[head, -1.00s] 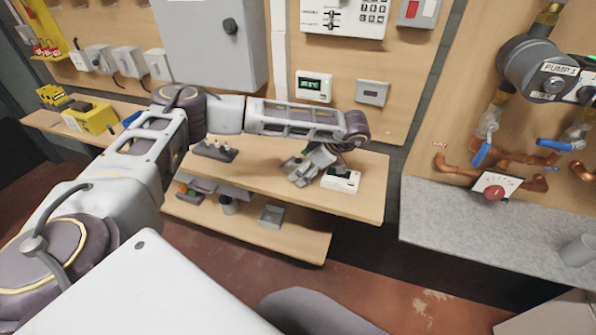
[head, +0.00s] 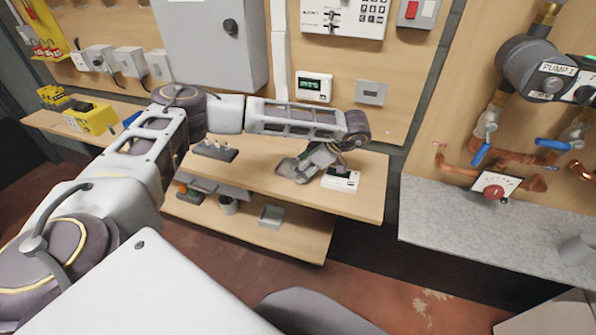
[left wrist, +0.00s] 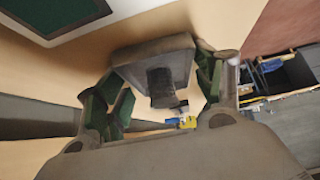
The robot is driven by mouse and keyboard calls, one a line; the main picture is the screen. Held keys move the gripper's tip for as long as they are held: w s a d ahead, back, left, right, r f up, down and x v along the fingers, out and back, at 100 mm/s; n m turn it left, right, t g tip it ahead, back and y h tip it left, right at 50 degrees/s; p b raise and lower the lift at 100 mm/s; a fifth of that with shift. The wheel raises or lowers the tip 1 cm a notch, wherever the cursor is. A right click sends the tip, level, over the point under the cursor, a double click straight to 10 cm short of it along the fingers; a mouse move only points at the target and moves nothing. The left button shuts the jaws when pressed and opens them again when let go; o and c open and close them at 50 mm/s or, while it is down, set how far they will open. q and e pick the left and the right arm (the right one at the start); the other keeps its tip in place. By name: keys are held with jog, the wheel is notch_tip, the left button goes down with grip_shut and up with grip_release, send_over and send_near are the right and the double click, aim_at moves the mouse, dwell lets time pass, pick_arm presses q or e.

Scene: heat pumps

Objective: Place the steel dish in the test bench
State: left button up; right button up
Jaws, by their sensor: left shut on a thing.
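My left gripper (head: 322,158) hangs over the upper wooden shelf of the bench, beside a white box. I cannot tell surely whether this piece is the steel dish. A grey square open dish (head: 271,216) rests on the lower shelf (head: 300,245). The upper shelf (head: 350,205) has bare wood in front of the gripper. My right gripper is not in view.
The white box (head: 341,180) stands right beside the gripper. A dark block with pegs (head: 215,151) is to the left. A grey worktop (head: 440,215) at the right carries a red-knobbed box (head: 495,188); a grey cup (head: 578,248) stands near its edge. Pipes and valves are above.

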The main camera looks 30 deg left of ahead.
aim_at(302, 173)
pick_arm(q)
jog(key=shift+f, duration=0.15)
jog(key=shift+c, duration=0.5)
jog(key=shift+w+a+r, duration=0.1)
jog(key=shift+r, duration=0.4)
notch_tip(302, 173, up, 3)
notch_tip(302, 173, up, 3)
jog(key=shift+f+p, duration=0.1)
jog(key=shift+p, duration=0.3)
notch_tip(302, 173, up, 3)
jog(key=shift+r+p, duration=0.1)
jog(key=shift+p, duration=0.2)
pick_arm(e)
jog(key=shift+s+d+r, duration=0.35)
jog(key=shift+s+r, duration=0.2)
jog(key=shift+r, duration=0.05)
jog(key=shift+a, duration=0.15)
